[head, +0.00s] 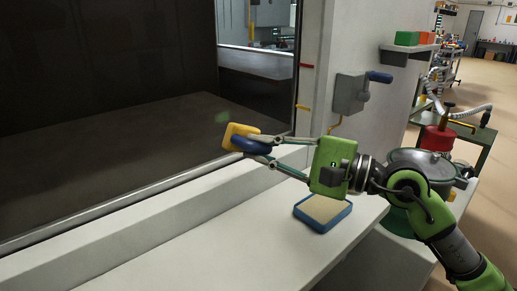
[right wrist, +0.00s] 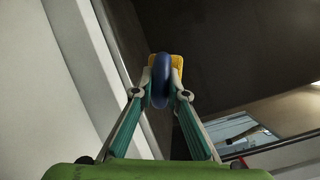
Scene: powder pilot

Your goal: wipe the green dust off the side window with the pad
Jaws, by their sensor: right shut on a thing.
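The pad, a yellow block (head: 236,131) with a dark blue grip (head: 250,145), is held in my right gripper (head: 262,149). The gripper is shut on the blue grip, which also shows between the fingers in the right wrist view (right wrist: 160,82). The yellow part (right wrist: 177,64) faces the dark window (head: 110,70). I cannot tell whether it touches the glass. A small faint patch of green dust (head: 222,117) shows just above and left of the pad. My left gripper is not in view.
A blue tray with a beige inside (head: 318,226) sits on the white ledge (head: 215,230) below my right gripper. A grey box with a blue-handled lever (head: 348,95) is on the wall to the right. The ledge's left part is clear.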

